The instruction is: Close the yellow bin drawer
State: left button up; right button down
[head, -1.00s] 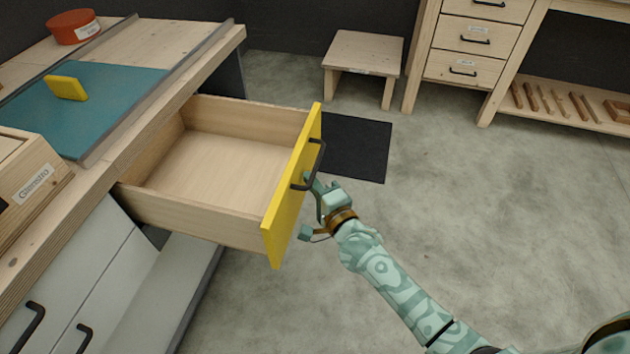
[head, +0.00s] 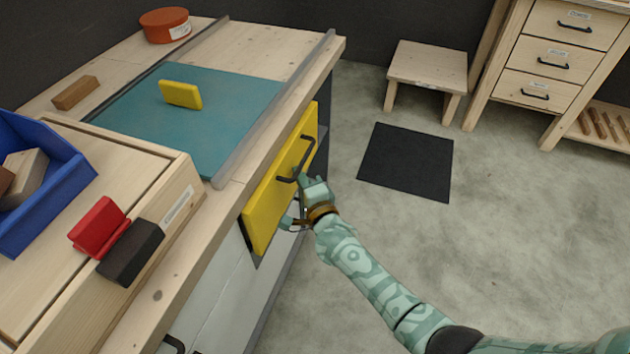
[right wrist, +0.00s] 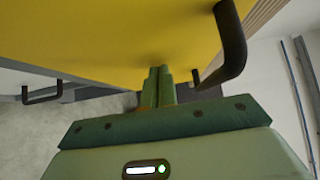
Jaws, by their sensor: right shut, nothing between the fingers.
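The yellow bin drawer's front (head: 268,207) sits close against the workbench edge in the head view, with its wooden box hidden. Whether a small gap is left I cannot tell. Its dark bar handle (head: 297,161) is on the front. My right gripper (head: 299,182) is at the front, just below the handle. In the right wrist view the gripper (right wrist: 159,76) has its fingers together and empty, with the tips at or touching the yellow face (right wrist: 120,35), beside the handle (right wrist: 232,45). My left gripper is not in view.
The workbench (head: 278,42) carries a teal mat (head: 225,110), a yellow block (head: 181,94), a red round box (head: 165,24) and a blue bin (head: 50,195). A stool (head: 428,65) and dark floor mat (head: 406,162) stand beyond. The floor at right is clear.

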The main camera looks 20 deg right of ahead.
aim_at(288, 175)
jog(key=shift+w+a+f, duration=0.1)
jog(key=shift+w+a, duration=0.65)
jog(key=shift+a, duration=0.2)
jog(key=shift+w+a, duration=0.15)
jog(key=shift+a, duration=0.1)
jog(key=shift+a+r, duration=0.1)
jog(key=shift+r, duration=0.1)
jog(key=shift+r, duration=0.1)
